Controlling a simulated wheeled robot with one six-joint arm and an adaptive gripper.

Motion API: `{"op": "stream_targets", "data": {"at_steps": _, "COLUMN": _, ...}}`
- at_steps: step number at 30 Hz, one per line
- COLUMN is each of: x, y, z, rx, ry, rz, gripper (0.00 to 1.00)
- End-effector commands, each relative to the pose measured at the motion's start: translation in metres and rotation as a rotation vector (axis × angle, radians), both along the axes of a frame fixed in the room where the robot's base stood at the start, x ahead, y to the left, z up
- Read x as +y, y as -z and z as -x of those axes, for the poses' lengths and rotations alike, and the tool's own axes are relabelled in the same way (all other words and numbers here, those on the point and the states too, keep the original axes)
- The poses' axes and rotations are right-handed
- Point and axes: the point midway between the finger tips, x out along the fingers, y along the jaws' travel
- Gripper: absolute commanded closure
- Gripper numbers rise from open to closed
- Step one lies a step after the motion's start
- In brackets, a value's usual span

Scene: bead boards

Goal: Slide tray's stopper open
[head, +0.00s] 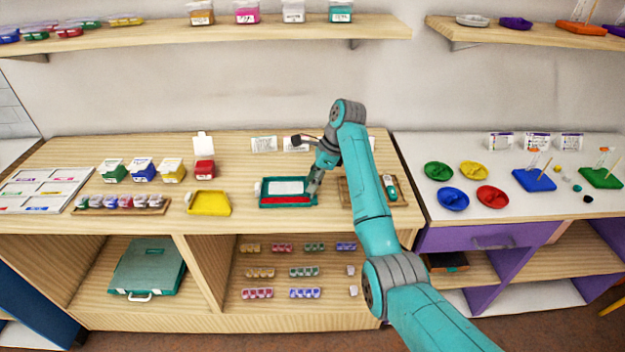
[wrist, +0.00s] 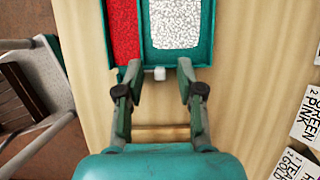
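The tray (head: 262,203) is a green tray on the wooden counter, with red beads in its front part and white beads in its back part. It also shows at the top of the wrist view (wrist: 208,62), red on the left and white on the right. A small white stopper (wrist: 160,74) sits at the tray's near edge in the wrist view. My gripper (wrist: 158,68) is open, with one finger on each side of the stopper and gaps between. In the head view my gripper (head: 313,186) is at the tray's right end, where it hides the stopper.
A yellow scoop-like tray (head: 208,203) lies to the left. A wooden tray (head: 372,202) with a green-and-white item (head: 390,187) is close on the right, partly behind my arm. Label cards (head: 264,144) stand at the back. The counter's front strip is clear.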

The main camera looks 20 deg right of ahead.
Motion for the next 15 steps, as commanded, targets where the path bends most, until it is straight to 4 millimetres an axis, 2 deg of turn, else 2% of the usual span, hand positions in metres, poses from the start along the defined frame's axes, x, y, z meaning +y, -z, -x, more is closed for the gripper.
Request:
{"op": "stream_targets", "data": {"at_steps": 3, "x": 0.0000, "y": -0.0002, "z": -0.0001, "rx": 0.000, "ry": 0.000, "rz": 0.000, "gripper": 0.62}}
{"op": "stream_targets", "data": {"at_steps": 5, "x": 0.0000, "y": -0.0002, "z": -0.0001, "rx": 0.000, "ry": 0.000, "rz": 0.000, "gripper": 0.75}}
{"op": "stream_targets", "data": {"at_steps": 8, "x": -0.0001, "y": -0.0003, "z": -0.0001, "rx": 0.000, "ry": 0.000, "rz": 0.000, "gripper": 1.00}}
{"op": "stream_targets", "data": {"at_steps": 15, "x": -0.0001, "y": -0.0003, "z": -0.0002, "rx": 0.000, "ry": 0.000, "rz": 0.000, "gripper": 1.00}}
